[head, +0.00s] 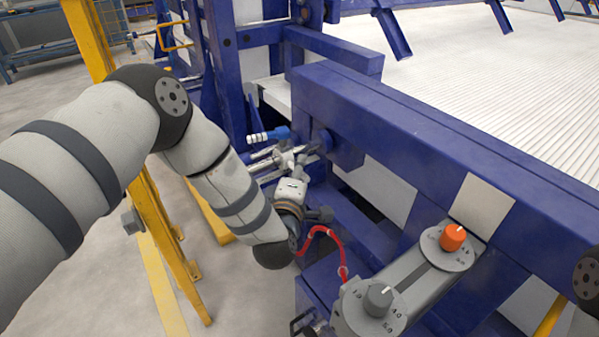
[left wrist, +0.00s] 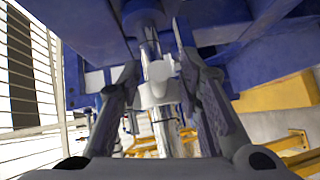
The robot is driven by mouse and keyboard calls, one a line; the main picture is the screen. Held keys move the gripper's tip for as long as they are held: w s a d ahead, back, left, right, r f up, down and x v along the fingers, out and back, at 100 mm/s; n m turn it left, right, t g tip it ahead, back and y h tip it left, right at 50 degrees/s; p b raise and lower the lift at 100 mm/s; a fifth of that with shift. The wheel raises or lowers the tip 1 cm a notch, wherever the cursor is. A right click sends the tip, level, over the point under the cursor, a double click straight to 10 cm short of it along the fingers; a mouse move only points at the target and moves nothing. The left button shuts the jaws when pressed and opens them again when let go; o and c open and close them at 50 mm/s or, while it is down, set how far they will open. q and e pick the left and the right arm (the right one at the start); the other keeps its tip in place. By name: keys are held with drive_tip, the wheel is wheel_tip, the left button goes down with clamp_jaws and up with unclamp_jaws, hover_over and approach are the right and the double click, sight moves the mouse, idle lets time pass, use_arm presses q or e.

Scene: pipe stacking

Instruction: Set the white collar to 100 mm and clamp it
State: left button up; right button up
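In the left wrist view a white collar (left wrist: 157,93) sits around a shiny metal rod (left wrist: 149,45) that comes down from a blue cylinder end (left wrist: 145,17). My left gripper (left wrist: 158,68) has its two dark fingers apart, one on each side of the rod and collar. I cannot tell whether either finger touches the collar. In the head view my left gripper (head: 298,158) is at the metal rods beside the blue frame, and its wrist hides much of that spot. The collar cannot be made out clearly there. No scale reading is legible. My right gripper is not in view.
A large blue beam (head: 440,130) runs along the right. A grey panel with an orange knob (head: 453,236) and a grey knob (head: 379,298) stands in front. A red hose (head: 330,236) hangs near my wrist. A yellow post (head: 165,225) stands left. Pipes (head: 490,80) lie behind.

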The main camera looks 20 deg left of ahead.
use_arm(q)
clamp_jaws()
drive_tip(key=shift+r, duration=0.1)
drive_tip(key=shift+w+d, duration=0.15)
drive_tip(key=shift+w, duration=0.05)
unclamp_jaws()
drive_tip(key=shift+s, duration=0.15)
drive_tip(key=s+d+r, duration=0.1)
drive_tip(key=s, duration=1)
drive_tip(key=shift+s+d+r, duration=0.3)
